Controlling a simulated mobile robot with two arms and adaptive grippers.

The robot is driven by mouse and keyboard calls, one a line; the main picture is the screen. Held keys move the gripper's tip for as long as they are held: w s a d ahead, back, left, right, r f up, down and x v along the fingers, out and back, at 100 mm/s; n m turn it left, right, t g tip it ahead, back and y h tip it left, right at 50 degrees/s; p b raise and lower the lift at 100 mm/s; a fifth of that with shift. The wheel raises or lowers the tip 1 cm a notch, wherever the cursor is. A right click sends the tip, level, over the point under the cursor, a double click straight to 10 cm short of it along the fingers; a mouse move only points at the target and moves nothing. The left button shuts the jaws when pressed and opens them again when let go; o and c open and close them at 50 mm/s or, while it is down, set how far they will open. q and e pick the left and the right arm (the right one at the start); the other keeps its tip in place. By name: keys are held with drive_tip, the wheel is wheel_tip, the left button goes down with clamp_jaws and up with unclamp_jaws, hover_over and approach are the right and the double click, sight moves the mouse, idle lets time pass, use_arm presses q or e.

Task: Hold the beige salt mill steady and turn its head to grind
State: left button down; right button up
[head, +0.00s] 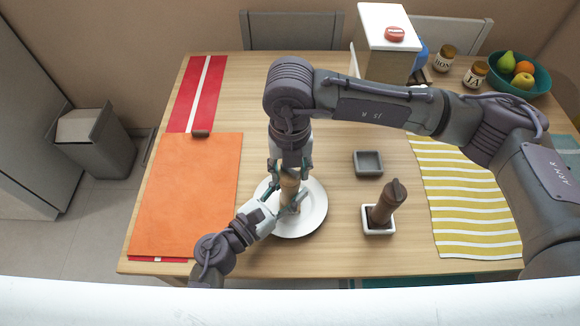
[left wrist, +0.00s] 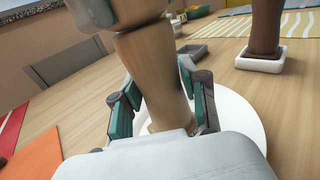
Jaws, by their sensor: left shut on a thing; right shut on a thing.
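The beige salt mill (head: 289,190) stands upright over the white plate (head: 313,220) on the wooden table. In the left wrist view the mill (left wrist: 158,75) rises between my fingers. My left gripper (head: 283,205) comes in low from the left and is shut on the mill's body; it also shows in the left wrist view (left wrist: 160,100). My right gripper (head: 290,170) comes down from above and is shut on the mill's head. The head is mostly hidden by the right gripper in the head view.
A dark brown mill (head: 384,205) stands in a small white square dish (head: 378,229) to the right. A grey square dish (head: 368,163) lies behind it. An orange mat (head: 185,200) lies left, a yellow striped mat (head: 465,210) right. A fruit bowl (head: 541,87) and jars stand at the back right.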

drive_tip(key=o, duration=1.2)
drive_tip(key=shift+c, duration=0.2)
drive_tip(key=shift+r, duration=0.1)
wheel_tip(320, 180, up, 12)
use_arm(q)
drive_tip(key=c, duration=0.5)
unclamp_jaws()
